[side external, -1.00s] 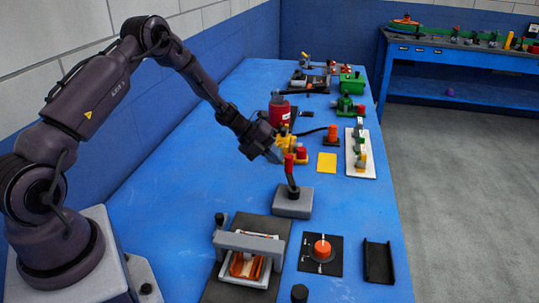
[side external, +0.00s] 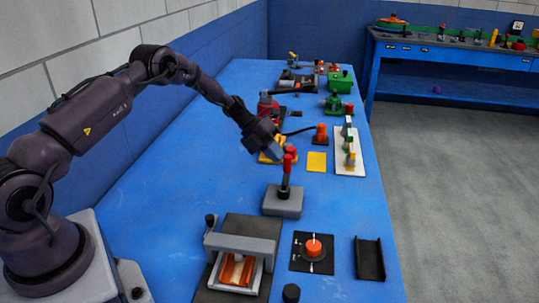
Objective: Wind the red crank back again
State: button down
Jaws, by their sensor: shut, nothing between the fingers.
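The red crank (side external: 288,163) has a red grip on a short black stem. It rises from a grey block (side external: 283,203) on the blue bench and stands nearly upright, leaning slightly right. My gripper (side external: 280,152) is just behind and left of the top of the red grip, pointing down to the right. Its fingers are shut with nothing between them. The tips overlap the grip's top in this view, and I cannot tell whether they touch it.
A yellow part (side external: 271,157) sits close behind my gripper. A grey press-like frame (side external: 240,244), an orange dial (side external: 313,247) and a black channel (side external: 369,259) lie in front. A yellow square (side external: 316,162) and a white panel (side external: 350,160) are to the right. The bench's left side is clear.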

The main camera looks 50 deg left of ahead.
jog(key=shift+w+d+f+m+g+h, duration=0.1)
jog(key=shift+w+d+m+g+h, duration=0.35)
jog(key=shift+w+m+g, duration=0.55)
jog(key=w+d+m+g, duration=0.1)
jog(key=w+d, duration=0.2)
jog(key=d, duration=0.8)
jog(key=shift+d+m, duration=0.4)
jog(key=shift+s, duration=0.1)
